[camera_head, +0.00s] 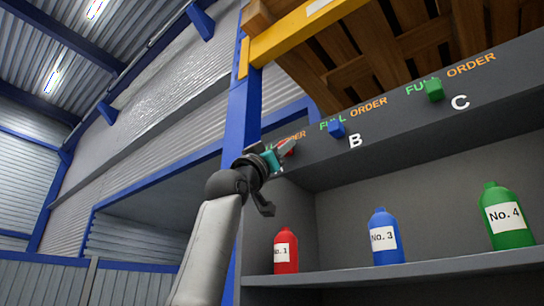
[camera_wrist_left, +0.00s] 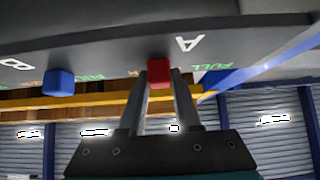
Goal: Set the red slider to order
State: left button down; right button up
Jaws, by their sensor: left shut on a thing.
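The red slider (camera_wrist_left: 158,70) is on the dark label panel near the letter A, between the two fingertips of my left gripper (camera_wrist_left: 158,77) in the wrist view. In the head view, my left gripper (camera_head: 283,152) reaches up to the panel, and a bit of the red slider (camera_head: 289,146) shows at its tip. The slider sits below the orange ORDER word (camera_head: 292,136), away from the green FULL word (camera_wrist_left: 212,67). The gripper hides part of the FULL word in the head view. My right gripper is not in view.
Below, red (camera_head: 286,262), blue (camera_head: 383,256) and green (camera_head: 507,235) bottles stand on a shelf (camera_head: 400,271). A blue post (camera_head: 240,125) rises behind my arm.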

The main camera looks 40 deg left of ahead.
pick_arm(q)
jog(key=shift+w+d, duration=0.1)
jog(key=c, duration=1)
grip_release()
jog(key=o, duration=0.4)
jog(key=shift+d, duration=0.2)
jog(key=shift+a, duration=0.15)
jog(key=b+v, duration=0.9)
jog(key=v, duration=0.6)
jog(key=shift+f, duration=0.1)
